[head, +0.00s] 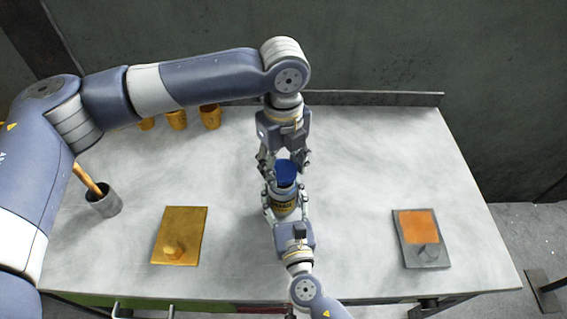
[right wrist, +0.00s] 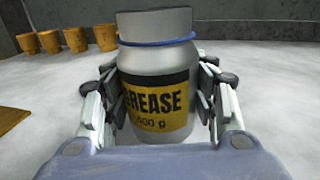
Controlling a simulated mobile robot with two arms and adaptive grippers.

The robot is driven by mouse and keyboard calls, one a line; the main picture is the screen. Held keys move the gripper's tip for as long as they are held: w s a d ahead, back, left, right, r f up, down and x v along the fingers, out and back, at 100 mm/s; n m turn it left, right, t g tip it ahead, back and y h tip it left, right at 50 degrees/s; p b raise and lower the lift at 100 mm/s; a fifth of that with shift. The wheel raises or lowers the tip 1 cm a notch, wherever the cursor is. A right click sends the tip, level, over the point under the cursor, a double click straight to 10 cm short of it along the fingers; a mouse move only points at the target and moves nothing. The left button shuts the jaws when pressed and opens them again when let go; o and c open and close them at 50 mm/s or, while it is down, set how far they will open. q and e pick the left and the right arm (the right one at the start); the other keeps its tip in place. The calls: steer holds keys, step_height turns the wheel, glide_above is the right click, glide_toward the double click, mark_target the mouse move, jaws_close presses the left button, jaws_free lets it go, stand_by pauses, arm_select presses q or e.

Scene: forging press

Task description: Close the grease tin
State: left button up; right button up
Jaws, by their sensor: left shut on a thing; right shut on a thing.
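The grease tin (head: 285,208) is a grey jar with a yellow "GREASE 400 g" label, upright near the middle of the table. In the right wrist view the tin (right wrist: 157,85) shows a grey neck with a thin blue ring below it. My right gripper (head: 285,200) is shut around the tin's body from the front, a finger on each side. My left gripper (head: 285,161) comes down from behind and is shut on a blue lid (head: 287,172) over the tin's top. I cannot tell whether the lid touches the neck. No left finger shows in the right wrist view.
Several orange cups (head: 177,119) stand at the back left. A grey cup with wooden sticks (head: 103,202) stands at the left. A yellow plate with a knob (head: 183,230) lies left of the tin; a grey plate with an orange patch (head: 405,253) lies right. Table between is clear.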

mark_target(283, 193)
arm_select(q)
steer(key=shift+f, duration=0.9)
steer(key=shift+f, duration=0.55)
steer(key=m, duration=0.5)
steer(key=shift+a+m, duration=0.1)
steer(key=shift+m, duration=0.3)
steer(key=m, duration=0.4)
steer(key=shift+m, duration=0.3)
steer(key=m, duration=0.4)
steer(key=shift+a+m, duration=0.15)
steer(key=shift+m, duration=0.25)
steer(key=m, duration=0.4)
steer(key=shift+w, duration=0.1)
steer(key=o, duration=0.9)
